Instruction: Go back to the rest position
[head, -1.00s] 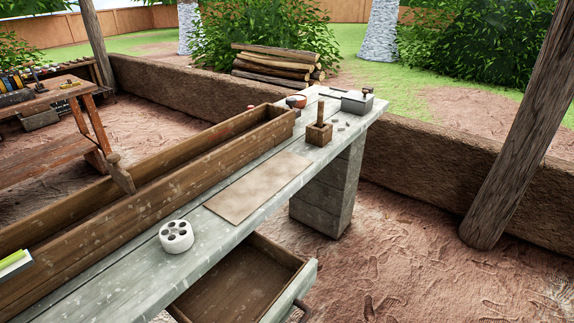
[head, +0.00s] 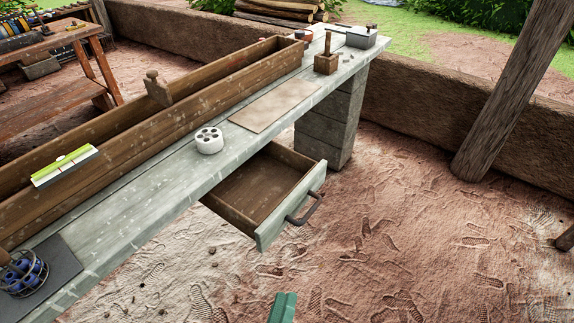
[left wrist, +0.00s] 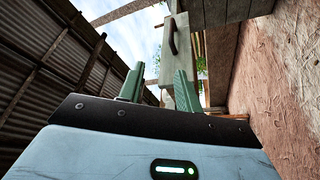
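My left gripper shows in the head view as a green fingertip (head: 283,307) at the bottom edge, over the dirt floor and apart from the bench. In the left wrist view its two green fingers (left wrist: 158,88) stand apart with nothing between them. The bench drawer (head: 268,190) is pulled out and looks empty. Its front and dark handle also show beyond the fingers in the left wrist view (left wrist: 172,38), with a gap between. My right gripper is in neither view.
A wooden post (head: 505,95) stands at right. The dirt floor before the bench is clear.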

